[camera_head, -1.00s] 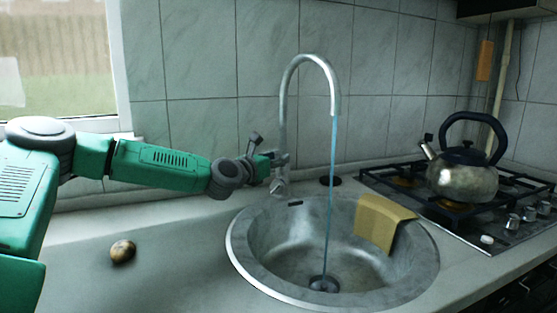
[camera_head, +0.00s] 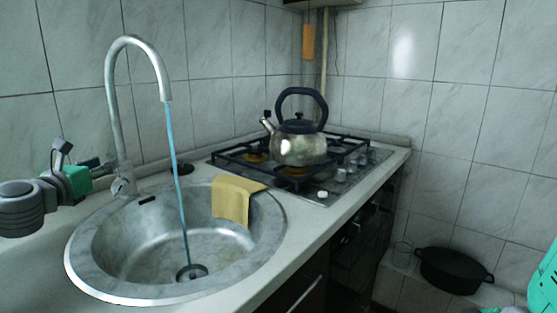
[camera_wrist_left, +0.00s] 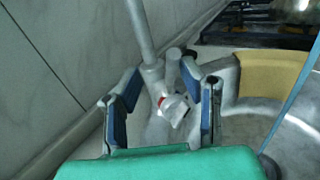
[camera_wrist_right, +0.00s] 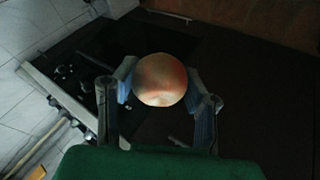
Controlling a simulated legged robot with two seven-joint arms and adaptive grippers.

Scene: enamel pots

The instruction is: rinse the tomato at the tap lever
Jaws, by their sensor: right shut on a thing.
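The tomato (camera_wrist_right: 160,79) is round and orange-red, between the fingers of my right gripper (camera_wrist_right: 162,98) in the right wrist view. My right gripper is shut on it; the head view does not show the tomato. The tap (camera_head: 112,110) stands behind the sink, and a stream of water (camera_head: 179,190) runs from its spout into the sink (camera_head: 150,235). The tap lever (camera_wrist_left: 173,108) shows in the left wrist view between the spread fingers of my left gripper (camera_wrist_left: 163,88). That gripper is open beside the tap base in the head view (camera_head: 88,166).
A yellow cloth (camera_head: 233,200) hangs over the sink's right rim. A metal kettle (camera_head: 298,145) stands on the gas hob (camera_head: 345,172). The counter left of the sink is bare.

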